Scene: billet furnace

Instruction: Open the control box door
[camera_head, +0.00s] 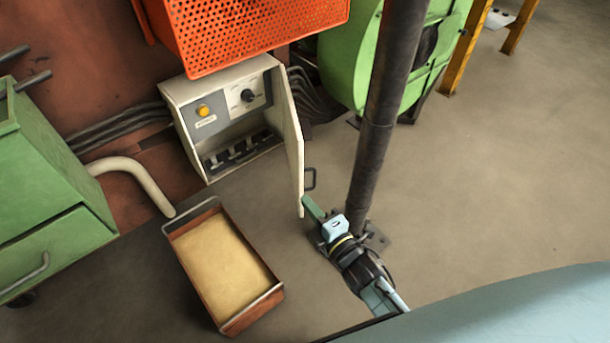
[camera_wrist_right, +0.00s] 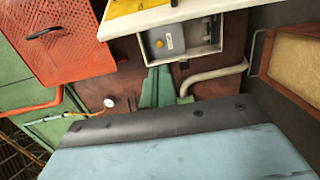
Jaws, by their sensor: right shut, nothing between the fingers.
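The control box (camera_head: 185,100) is a beige cabinet on the left, below an orange perforated guard. Its door (camera_head: 293,145) stands open, swung out to the right, seen nearly edge-on, with a dark handle (camera_head: 310,179) on its outer side. The panel inside shows a yellow button (camera_head: 203,110), a black knob and a row of dark switches. My right gripper (camera_head: 313,209) has green fingers, shut and empty, beside the door's free lower edge; I cannot tell whether they touch. In the right wrist view, the fingers (camera_wrist_right: 157,88) point toward the box interior (camera_wrist_right: 172,42), with the door (camera_wrist_right: 165,16) across the top. My left gripper is not in view.
A dark post (camera_head: 378,120) stands just behind my right gripper. A brown tray (camera_head: 190,270) of yellowish material lies on the floor in front of the box. A green cabinet (camera_head: 45,190) is at left, a green round machine (camera_head: 345,60) behind. The floor at right is clear.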

